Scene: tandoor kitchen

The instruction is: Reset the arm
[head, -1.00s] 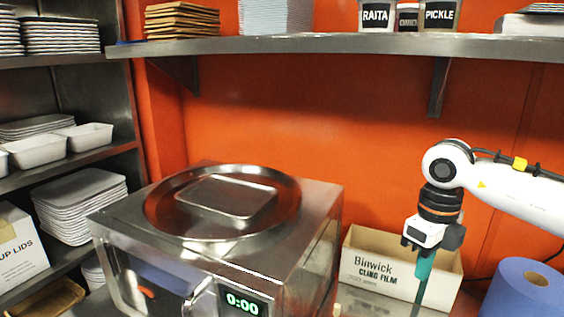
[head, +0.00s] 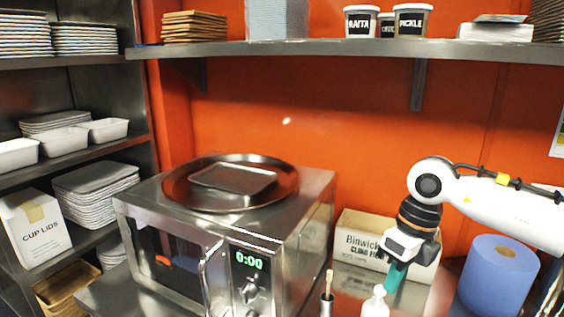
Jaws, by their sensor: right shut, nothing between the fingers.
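My right arm comes in from the right of the head view. Its gripper (head: 394,281) points down, with teal fingers that are shut and hold nothing. It hangs in front of the cardboard cling film box (head: 364,240), just above a white bottle top (head: 376,302); I cannot tell whether they touch. My left gripper is not in view.
A steel microwave (head: 297,215) reading 0:00 stands left of the gripper, with a round tray (head: 181,187) and a small rectangular tray (head: 234,179) on top. A blue paper roll (head: 496,275) stands at right. A steel shelf (head: 330,47) runs above.

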